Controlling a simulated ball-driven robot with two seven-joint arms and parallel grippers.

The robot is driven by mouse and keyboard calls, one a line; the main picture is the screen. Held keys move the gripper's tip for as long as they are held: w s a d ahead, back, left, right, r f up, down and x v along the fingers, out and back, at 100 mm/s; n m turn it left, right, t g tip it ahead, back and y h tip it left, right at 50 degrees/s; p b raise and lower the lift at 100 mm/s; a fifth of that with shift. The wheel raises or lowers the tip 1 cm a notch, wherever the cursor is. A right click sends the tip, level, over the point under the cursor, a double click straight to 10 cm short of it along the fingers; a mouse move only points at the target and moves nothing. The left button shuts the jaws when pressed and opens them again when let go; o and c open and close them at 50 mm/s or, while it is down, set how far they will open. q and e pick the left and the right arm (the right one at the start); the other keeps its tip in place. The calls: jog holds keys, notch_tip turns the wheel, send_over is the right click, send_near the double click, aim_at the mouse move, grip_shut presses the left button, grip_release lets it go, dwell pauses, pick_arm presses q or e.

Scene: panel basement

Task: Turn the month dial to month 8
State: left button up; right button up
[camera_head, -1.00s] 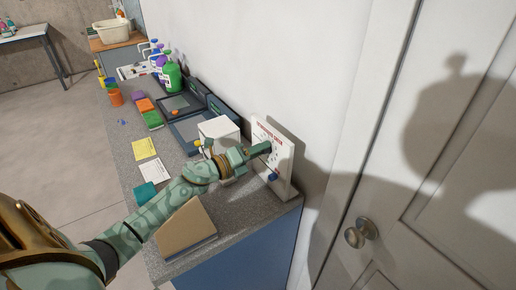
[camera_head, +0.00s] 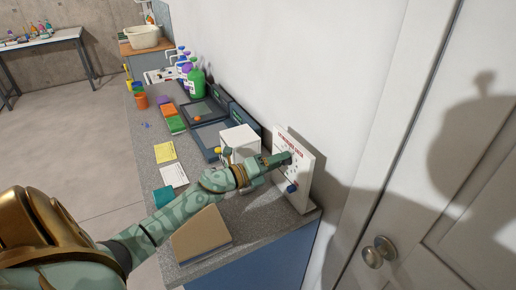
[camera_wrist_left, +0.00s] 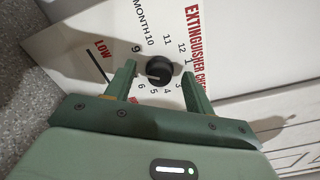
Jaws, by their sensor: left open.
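The white check panel (camera_head: 304,167) with red lettering stands upright against the wall at the near end of the counter. In the left wrist view it reads "EXTINGUISHER CHECK" and "MONTH", and the black round month dial (camera_wrist_left: 158,69) sits amid a ring of numbers. I cannot tell for sure which number its mark points at. My left gripper (camera_head: 285,157) is at the panel face. The wrist view shows its two green fingers open, one on each side of the dial; contact is unclear. Some numbers are hidden behind the fingers. My right gripper is out of view.
A blue knob (camera_head: 291,188) sits low on the panel. Behind my gripper stands a white box (camera_head: 239,137). A tan book-like block (camera_head: 201,234) lies under my forearm. Bottles, sponges and notes line the counter farther back. A door with a knob (camera_head: 379,251) is at right.

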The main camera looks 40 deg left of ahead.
pick_arm(q)
jog(key=v, duration=1.5)
jog(key=shift+s+a, duration=0.2)
jog(key=shift+s, duration=0.1)
jog(key=shift+f, duration=0.1)
